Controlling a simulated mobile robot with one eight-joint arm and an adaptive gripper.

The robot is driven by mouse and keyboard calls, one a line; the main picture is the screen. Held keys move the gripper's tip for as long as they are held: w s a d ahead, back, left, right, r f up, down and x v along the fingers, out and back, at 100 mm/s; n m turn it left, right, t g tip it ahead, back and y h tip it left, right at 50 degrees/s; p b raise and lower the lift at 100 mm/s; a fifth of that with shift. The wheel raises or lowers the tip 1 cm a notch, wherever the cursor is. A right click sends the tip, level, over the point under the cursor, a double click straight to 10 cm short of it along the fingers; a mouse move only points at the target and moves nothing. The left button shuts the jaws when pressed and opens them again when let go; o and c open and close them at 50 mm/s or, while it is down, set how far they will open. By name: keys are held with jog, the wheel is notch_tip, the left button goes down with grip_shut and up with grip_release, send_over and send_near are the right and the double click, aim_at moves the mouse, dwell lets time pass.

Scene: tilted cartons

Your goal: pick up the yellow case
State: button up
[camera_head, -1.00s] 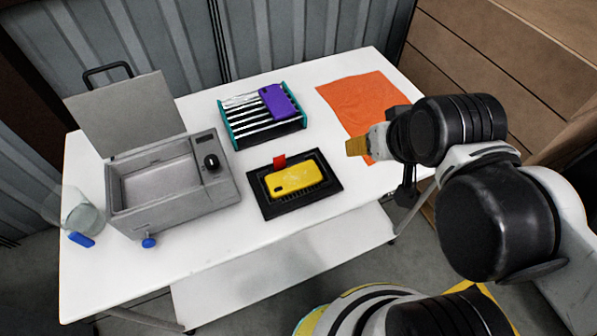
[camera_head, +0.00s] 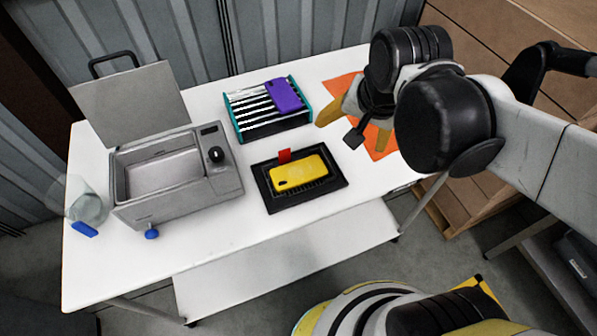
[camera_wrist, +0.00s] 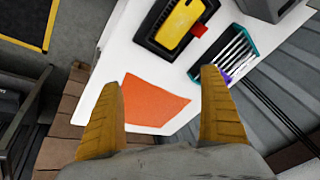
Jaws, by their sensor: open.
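The yellow case (camera_head: 299,173) lies flat on a black tray (camera_head: 282,206) on the white table, with a small red tab (camera_head: 284,155) at its back edge. In the wrist view the yellow case (camera_wrist: 181,22) shows at the top, beyond the fingertips. My gripper (camera_head: 352,126) is open and empty, above the right part of the table, to the right of the case and apart from it. In the wrist view both yellow fingers (camera_wrist: 162,80) are spread wide with nothing between them but the table and orange cloth below.
A teal-sided rack (camera_head: 267,127) with a purple case (camera_head: 284,95) stands behind the tray. A grey machine with a raised lid (camera_head: 130,107) stands at left, near a clear jar (camera_head: 88,207). An orange cloth (camera_head: 380,148) lies at right. The table's front (camera_head: 220,245) is clear.

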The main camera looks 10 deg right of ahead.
jog(key=w+a+f+m+g, duration=0.2)
jog(key=w+a+f+m, duration=0.2)
jog(key=m+g+b, duration=0.2)
jog(key=m+b, duration=0.1)
jog(key=m, duration=0.2)
send_over(304, 169)
notch_tip(304, 169, down, 12)
jog(key=shift+s+f, duration=0.15)
jog(key=shift+f, duration=0.05)
jog(key=f+b, duration=0.1)
jog(key=f, duration=0.1)
jog(key=f+b, duration=0.2)
jog(key=f, duration=0.1)
jog(key=shift+w+f, duration=0.2)
jog(key=shift+f, duration=0.15)
jog(key=shift+r, duration=0.1)
jog(key=c, duration=1.2)
